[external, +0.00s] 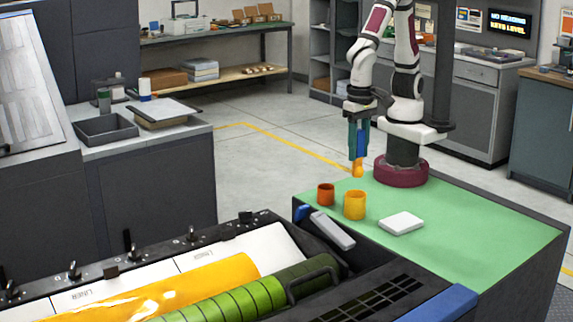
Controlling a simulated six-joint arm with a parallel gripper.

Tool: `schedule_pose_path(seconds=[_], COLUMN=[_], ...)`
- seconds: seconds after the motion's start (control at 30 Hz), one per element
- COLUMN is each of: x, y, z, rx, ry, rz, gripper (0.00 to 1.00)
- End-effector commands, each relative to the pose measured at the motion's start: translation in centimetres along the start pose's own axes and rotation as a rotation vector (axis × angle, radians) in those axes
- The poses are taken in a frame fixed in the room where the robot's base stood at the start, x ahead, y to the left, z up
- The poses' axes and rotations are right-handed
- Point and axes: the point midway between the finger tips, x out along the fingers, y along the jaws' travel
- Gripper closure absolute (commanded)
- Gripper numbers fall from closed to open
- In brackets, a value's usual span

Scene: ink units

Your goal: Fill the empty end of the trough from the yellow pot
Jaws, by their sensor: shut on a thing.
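My gripper (359,138) hangs above the far edge of the green bench top, in front of my base. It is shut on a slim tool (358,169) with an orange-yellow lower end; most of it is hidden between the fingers. The yellow pot (355,206) stands upright on the green top below the gripper and nearer the camera. The trough (275,243) runs along the bottom left. Yellow ink (190,284) lies along its left and middle part. Its right end shows a bare white surface and no yellow ink.
An orange-red pot (325,194) stands left of the yellow pot. A white block (402,223) lies right of it, and a grey bar (332,230) lies between pots and trough. A green roller (235,301) runs along the trough's front. The right of the green top (490,230) is clear.

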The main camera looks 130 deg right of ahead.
Motion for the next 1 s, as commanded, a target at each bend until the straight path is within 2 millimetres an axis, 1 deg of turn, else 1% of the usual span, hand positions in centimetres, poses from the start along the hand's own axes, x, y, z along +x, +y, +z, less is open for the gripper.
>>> schedule_pose_path(seconds=[0.07, 0.13, 0.17, 0.23, 0.37, 0.4, 0.47, 0.5, 0.6, 0.7, 0.83, 0.93, 1.0], x=[0.0, 0.2, 0.3, 0.7, 1.9, 2.3, 3.2, 3.8, 5.3, 6.6, 7.4, 8.2, 9.2], y=[-0.1, -0.7, -1.1, -2.6, -6.8, -8.3, -10.5, -12.1, -15.5, -17.9, -19.4, -19.7, -19.6], z=[0.0, 0.0, 0.0, -0.1, -0.9, -1.4, -2.2, -2.9, -4.9, -6.7, -7.9, -8.1, -8.1], rx=[0.006, 0.047, 0.079, 0.192, 0.508, 0.621, 0.797, 0.918, 1.2, 1.407, 1.541, 1.565, 1.565], ry=[-0.001, -0.005, -0.008, -0.021, -0.069, -0.09, -0.125, -0.152, -0.222, -0.279, -0.318, -0.325, -0.324], rz=[0.001, 0.007, 0.013, 0.03, 0.069, 0.08, 0.092, 0.099, 0.1, 0.091, 0.079, 0.078, 0.078], gripper=[1.0, 1.0, 1.0, 1.0, 1.0, 1.0, 1.0, 1.0, 1.0, 1.0, 1.0, 1.0, 1.0])
